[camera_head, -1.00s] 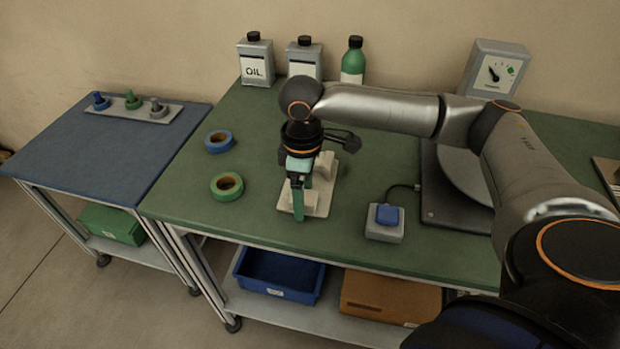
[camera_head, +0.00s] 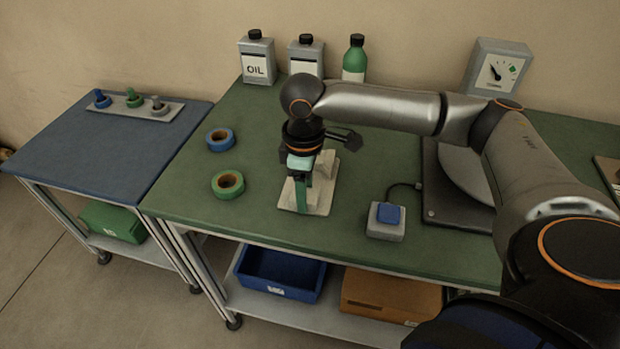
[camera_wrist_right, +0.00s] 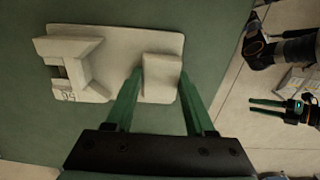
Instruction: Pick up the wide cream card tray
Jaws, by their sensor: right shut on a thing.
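The cream card tray (camera_head: 322,192) lies on the green bench top. It is a flat plate with a raised block (camera_wrist_right: 162,77) at one end and a slotted holder (camera_wrist_right: 72,70) bearing a number at the other. My right gripper (camera_wrist_right: 158,85) points down over the tray, its green fingers on either side of the raised block and shut on it. In the head view the hand (camera_head: 302,185) hides part of the tray. My left gripper (camera_wrist_right: 270,107) shows small at the right of the right wrist view, its green fingers apart, away from the tray.
A blue tape reel (camera_head: 220,140) and a green one (camera_head: 228,184) lie left of the tray. A blue-button box (camera_head: 386,222) and a dark-based turntable (camera_head: 436,213) stand to the right. Oil cans (camera_head: 256,60) and a green bottle (camera_head: 354,60) stand at the back.

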